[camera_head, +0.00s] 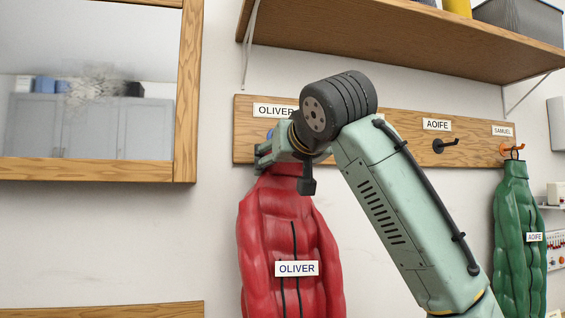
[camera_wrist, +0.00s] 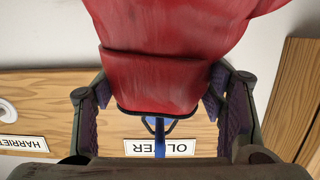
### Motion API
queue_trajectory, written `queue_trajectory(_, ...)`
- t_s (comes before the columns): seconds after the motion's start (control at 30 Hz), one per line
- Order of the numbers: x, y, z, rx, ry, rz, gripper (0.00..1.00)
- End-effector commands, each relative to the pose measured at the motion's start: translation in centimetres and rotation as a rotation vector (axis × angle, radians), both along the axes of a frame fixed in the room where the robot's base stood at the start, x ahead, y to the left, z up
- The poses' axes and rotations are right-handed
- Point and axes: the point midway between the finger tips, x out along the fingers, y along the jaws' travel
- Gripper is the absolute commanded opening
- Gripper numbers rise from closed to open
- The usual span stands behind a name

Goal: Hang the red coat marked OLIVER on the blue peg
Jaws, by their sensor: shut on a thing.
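The red coat marked OLIVER (camera_head: 262,240) hangs upright against the wall in the head view, its collar at my gripper (camera_head: 278,158). In the wrist view, which is upside down, my gripper (camera_wrist: 160,95) is shut on the collar of the red coat (camera_wrist: 155,80), one finger on each side. A dark hanging loop (camera_wrist: 180,113) shows at the collar edge. The blue peg (camera_wrist: 159,137) is right at the loop, in front of the OLIVER label (camera_wrist: 180,147). I cannot tell whether the loop is around the peg. In the head view my gripper mostly hides the peg.
The wooden peg board (camera_head: 400,137) also bears a dark peg (camera_head: 445,146) under AOIFE and an orange peg (camera_head: 512,150) under SAMUEL. A green coat marked AOIFE (camera_head: 515,210) hangs on the orange peg. A shelf (camera_head: 400,35) juts out above; a framed mirror (camera_head: 185,90) is at left.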

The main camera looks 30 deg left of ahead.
Motion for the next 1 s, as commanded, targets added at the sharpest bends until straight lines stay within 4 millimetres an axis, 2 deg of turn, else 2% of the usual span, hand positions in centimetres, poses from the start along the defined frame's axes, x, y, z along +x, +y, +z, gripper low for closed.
queue_trajectory(0.27,-0.04,-0.02,0.1,0.001,-0.001,0.0,0.03)
queue_trajectory(0.3,-0.04,-0.02,0.1,0.001,-0.001,0.0,0.65)
queue_trajectory(0.63,-0.02,-0.01,0.05,0.001,-0.001,0.0,0.87)
queue_trajectory(1.0,-0.12,-0.16,-0.02,-0.001,0.001,0.0,0.88)
